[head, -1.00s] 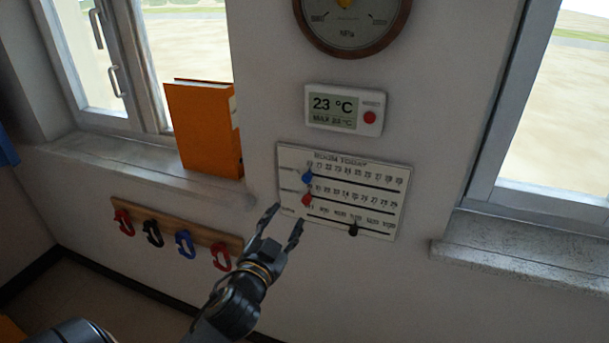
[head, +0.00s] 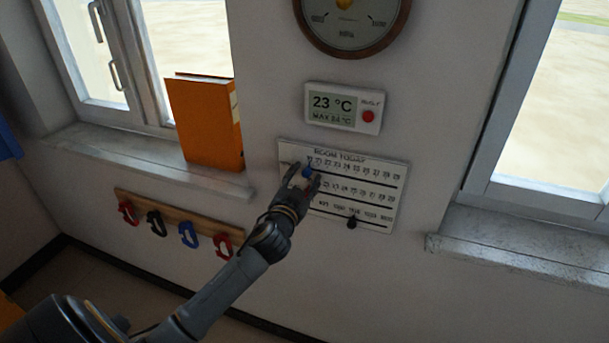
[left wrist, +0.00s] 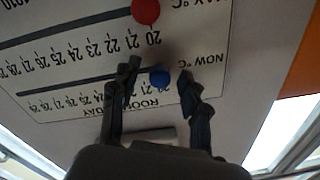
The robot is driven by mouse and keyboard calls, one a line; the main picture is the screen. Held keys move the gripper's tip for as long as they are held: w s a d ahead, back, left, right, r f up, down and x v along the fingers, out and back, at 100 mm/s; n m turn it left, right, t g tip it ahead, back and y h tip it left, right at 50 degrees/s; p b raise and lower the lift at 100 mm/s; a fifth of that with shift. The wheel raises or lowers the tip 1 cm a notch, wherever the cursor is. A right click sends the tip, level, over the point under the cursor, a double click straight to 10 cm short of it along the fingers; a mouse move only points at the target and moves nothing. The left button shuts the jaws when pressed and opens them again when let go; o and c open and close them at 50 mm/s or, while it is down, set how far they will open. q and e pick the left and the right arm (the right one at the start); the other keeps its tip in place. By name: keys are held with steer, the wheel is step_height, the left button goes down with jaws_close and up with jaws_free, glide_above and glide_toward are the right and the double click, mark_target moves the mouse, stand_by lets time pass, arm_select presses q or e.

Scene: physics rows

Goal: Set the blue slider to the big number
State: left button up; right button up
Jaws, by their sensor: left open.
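The blue slider (head: 307,173) sits at the left end of the top slot on the white board (head: 380,168) headed "ROOM TODAY". It also shows in the left wrist view (left wrist: 159,77), near the 20–21 end of the "NOW °C" row. My left gripper (head: 303,176) is open, its fingers on either side of the blue slider, with gaps showing. The red slider (left wrist: 145,10) is at the left end of the row below, mostly hidden by my gripper in the head view. A display (head: 333,108) above the board reads 23 °C in big digits and MAX 24 °C or similar in small ones.
A black slider (head: 351,222) is on the bottom row. A red button (head: 368,116) is on the display. A round gauge (head: 352,20) hangs above. An orange book (head: 205,122) stands on the left sill, and a hook rack (head: 170,222) is below it.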

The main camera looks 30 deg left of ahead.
mark_target(336, 175)
arm_select(q)
steer(key=shift+c, duration=0.2)
jaws_close()
steer(key=d, duration=0.2)
steer(key=w+d+b, duration=0.1)
steer(key=d, duration=0.3)
steer(key=shift+w+d+f, duration=0.1)
steer(key=shift+w+d, duration=0.1)
steer(key=shift+w, duration=0.05)
steer(key=shift+w+d, duration=0.1)
steer(key=shift+d, duration=0.35)
steer(key=shift+a, duration=0.1)
steer(key=shift+o, duration=0.2)
jaws_free()
